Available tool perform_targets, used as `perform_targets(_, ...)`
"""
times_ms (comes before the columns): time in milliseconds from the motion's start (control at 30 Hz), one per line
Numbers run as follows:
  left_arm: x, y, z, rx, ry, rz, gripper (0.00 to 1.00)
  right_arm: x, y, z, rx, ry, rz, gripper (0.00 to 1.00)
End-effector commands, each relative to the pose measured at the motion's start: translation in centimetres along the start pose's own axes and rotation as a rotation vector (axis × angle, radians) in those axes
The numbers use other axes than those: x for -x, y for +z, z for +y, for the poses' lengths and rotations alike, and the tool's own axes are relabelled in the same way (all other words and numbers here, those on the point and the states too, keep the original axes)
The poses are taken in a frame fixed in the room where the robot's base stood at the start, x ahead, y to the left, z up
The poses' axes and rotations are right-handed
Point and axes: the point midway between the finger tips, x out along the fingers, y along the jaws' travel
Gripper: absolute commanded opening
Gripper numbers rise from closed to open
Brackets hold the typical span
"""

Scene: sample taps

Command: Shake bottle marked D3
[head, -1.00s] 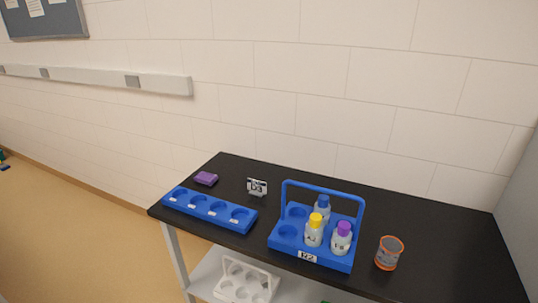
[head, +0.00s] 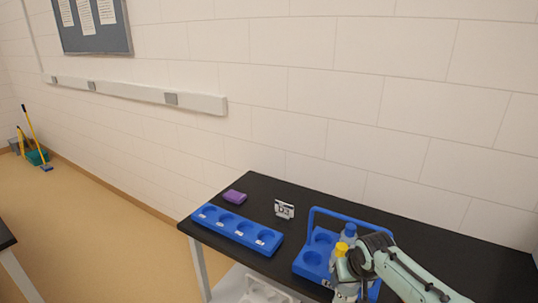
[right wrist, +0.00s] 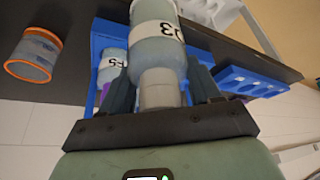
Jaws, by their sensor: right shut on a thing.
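My right gripper (right wrist: 160,95) is shut on a bottle (right wrist: 158,65). The bottle is translucent bluish grey, with a white label that appears to read D3, turned upside down in the right wrist view. A paler grey end of it sits between the fingers. In the head view my right gripper (head: 365,258) is at the blue carrier (head: 312,262) and covers part of it. A yellow-capped bottle (head: 341,249) and a blue-capped bottle (head: 350,230) stand in the carrier. My left gripper is not in view.
A blue rack (head: 238,228) with several empty round holes lies at the table's left edge. In the right wrist view there are an orange-rimmed cup (right wrist: 34,55) and another labelled bottle (right wrist: 112,65) by the carrier.

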Motion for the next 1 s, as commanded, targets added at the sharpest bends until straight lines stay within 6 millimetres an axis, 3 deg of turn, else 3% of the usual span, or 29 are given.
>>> perform_targets(100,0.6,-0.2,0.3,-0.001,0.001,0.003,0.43,-2.5,-2.3,-1.8,-0.017,0.005,0.004,0.03)
perform_targets(267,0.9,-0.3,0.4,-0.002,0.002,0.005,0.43,-4.1,-3.9,-3.2,-0.034,0.009,0.013,0.03)
perform_targets(333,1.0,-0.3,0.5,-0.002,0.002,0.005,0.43,0.0,-6.3,-3.5,-0.041,0.008,0.030,0.03)
perform_targets(400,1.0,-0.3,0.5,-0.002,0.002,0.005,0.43,1.7,-7.0,-3.6,-0.041,0.010,0.017,0.03)
perform_targets(433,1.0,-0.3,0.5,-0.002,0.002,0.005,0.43,1.3,-6.7,-3.5,-0.040,0.012,0.009,0.03)
perform_targets(500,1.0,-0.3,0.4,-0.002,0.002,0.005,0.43,-2.7,-4.6,-3.4,-0.037,0.015,-0.009,0.03)
perform_targets(567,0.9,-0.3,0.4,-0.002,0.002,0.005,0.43,-5.4,-3.5,-3.5,-0.038,0.013,-0.004,0.03)
perform_targets(600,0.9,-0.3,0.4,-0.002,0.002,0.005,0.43,-5.0,-3.9,-3.5,-0.040,0.011,0.011,0.03)
perform_targets(700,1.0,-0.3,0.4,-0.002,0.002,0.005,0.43,1.1,-6.8,-3.6,-0.042,0.008,0.027,0.03)
perform_targets(733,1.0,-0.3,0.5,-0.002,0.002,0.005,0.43,1.6,-7.0,-3.5,-0.042,0.009,0.022,0.03)
perform_targets(767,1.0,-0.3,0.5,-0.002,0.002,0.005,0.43,1.6,-6.9,-3.5,-0.041,0.011,0.013,0.03)
perform_targets(900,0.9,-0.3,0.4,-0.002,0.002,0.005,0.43,-5.4,-3.5,-3.5,-0.037,0.013,-0.003,0.03)
perform_targets(933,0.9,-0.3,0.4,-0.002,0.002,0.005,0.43,-5.3,-3.7,-3.5,-0.039,0.011,0.007,0.03)
perform_targets(967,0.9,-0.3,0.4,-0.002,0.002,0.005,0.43,-3.9,-4.6,-3.5,-0.041,0.010,0.021,0.03)
perform_targets(1000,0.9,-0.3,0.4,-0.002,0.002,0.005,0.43,-0.8,-6.1,-3.6,-0.043,0.008,0.032,0.03)
